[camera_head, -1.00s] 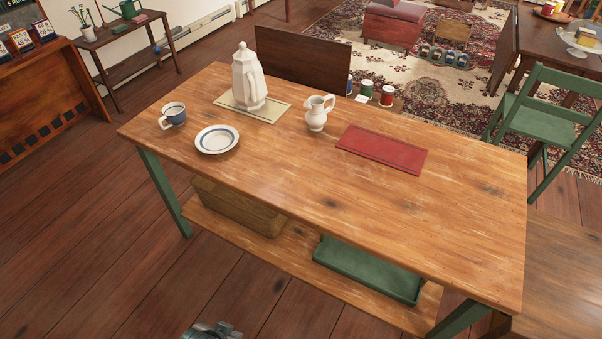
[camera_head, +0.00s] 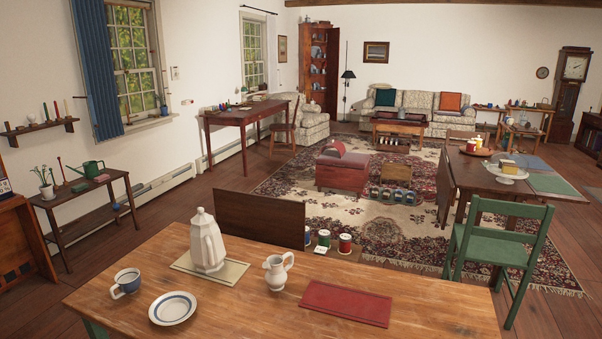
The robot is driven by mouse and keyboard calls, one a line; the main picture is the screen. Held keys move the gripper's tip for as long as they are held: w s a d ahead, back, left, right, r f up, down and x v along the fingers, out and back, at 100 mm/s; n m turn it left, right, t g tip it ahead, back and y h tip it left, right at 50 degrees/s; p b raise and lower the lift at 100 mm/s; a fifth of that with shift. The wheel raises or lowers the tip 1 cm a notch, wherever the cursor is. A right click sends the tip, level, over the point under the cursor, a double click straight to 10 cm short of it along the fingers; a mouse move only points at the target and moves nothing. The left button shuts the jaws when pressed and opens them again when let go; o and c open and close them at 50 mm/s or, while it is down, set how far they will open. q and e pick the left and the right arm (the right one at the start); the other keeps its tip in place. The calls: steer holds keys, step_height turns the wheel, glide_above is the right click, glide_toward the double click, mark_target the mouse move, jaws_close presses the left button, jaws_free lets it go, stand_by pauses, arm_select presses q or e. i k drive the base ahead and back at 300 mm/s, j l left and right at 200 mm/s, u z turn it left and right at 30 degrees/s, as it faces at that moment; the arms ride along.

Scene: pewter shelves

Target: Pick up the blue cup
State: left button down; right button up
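The blue cup (camera_head: 126,283) stands upright on the near wooden table (camera_head: 417,301), at its left side. It is blue outside with a pale rim and a light handle on its left. A white saucer with a blue ring (camera_head: 173,308) lies just to its right and nearer to me, apart from the cup. Neither of my grippers shows in the head view now.
A tall white pot (camera_head: 207,243) stands on a pale mat (camera_head: 231,272) right of the cup. A white pitcher (camera_head: 277,271) and a red mat (camera_head: 345,303) are further right. A green chair (camera_head: 499,246) stands beyond the table's right end.

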mark_target(128, 280)
steer(key=i+j, duration=0.15)
steer(key=j, duration=0.2)
steer(key=i+j, duration=0.15)
steer(key=j, duration=0.25)
steer(key=i+j, duration=0.15)
steer(key=j, duration=0.2)
steer(key=i+j, duration=0.15)
steer(key=j, duration=0.25)
steer(key=i+j, duration=0.15)
steer(key=j, duration=0.2)
